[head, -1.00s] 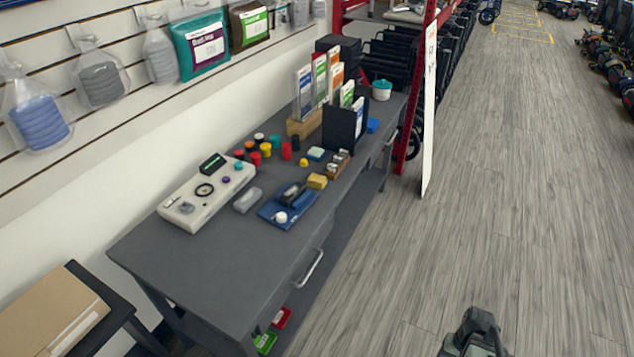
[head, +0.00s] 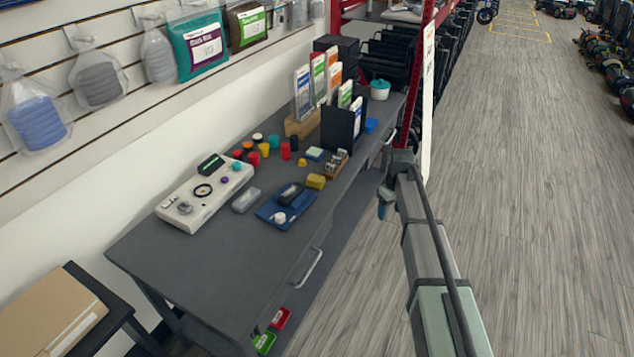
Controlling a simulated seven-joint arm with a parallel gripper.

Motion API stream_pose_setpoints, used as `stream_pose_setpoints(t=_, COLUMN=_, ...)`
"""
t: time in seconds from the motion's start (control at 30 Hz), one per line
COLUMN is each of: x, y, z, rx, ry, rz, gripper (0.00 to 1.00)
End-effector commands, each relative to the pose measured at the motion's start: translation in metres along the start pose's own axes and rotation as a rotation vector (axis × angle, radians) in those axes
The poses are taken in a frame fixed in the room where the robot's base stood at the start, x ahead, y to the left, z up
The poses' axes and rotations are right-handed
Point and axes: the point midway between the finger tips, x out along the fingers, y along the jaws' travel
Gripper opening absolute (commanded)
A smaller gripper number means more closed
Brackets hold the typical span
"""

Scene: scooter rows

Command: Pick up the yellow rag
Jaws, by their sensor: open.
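The yellow rag (head: 316,181) is a small folded yellow piece on the grey workbench (head: 195,275), near its front edge. It lies just beyond the right corner of the blue tray (head: 270,207). My gripper (head: 383,207) is open, pointing down beyond the front edge of the bench, to the right of the rag and apart from it. Its fingertips look small and dark, and nothing shows between them.
On the tray lie a dark device (head: 290,194) and a white round piece (head: 280,217). A white panel device (head: 205,195) is at left. The aisle floor (head: 540,200) is clear.

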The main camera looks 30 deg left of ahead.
Motion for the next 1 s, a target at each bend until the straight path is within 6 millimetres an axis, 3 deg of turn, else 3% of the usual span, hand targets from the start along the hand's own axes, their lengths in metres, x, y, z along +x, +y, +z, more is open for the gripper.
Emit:
stream_pose_setpoints(t=0.03, x=-0.015, y=-0.007, z=-0.041, rx=-0.070, ry=0.002, rz=0.001, gripper=0.64)
stream_pose_setpoints(t=0.2, x=-0.064, y=-0.053, z=-0.138, rx=-0.308, ry=0.002, rz=0.001, gripper=0.64)
stream_pose_setpoints(t=0.4, x=-0.116, y=-0.111, z=-0.221, rx=-0.530, ry=0.000, rz=-0.001, gripper=0.64)
stream_pose_setpoints(t=0.5, x=-0.132, y=-0.131, z=-0.243, rx=-0.598, ry=-0.001, rz=-0.002, gripper=0.64)
stream_pose_setpoints(t=0.67, x=-0.143, y=-0.146, z=-0.257, rx=-0.647, ry=-0.002, rz=-0.002, gripper=0.64)
stream_pose_setpoints(t=0.83, x=-0.133, y=-0.148, z=-0.257, rx=-0.653, ry=-0.003, rz=-0.003, gripper=0.64)
stream_pose_setpoints(t=1.0, x=-0.108, y=-0.147, z=-0.256, rx=-0.651, ry=-0.004, rz=-0.004, gripper=0.64)
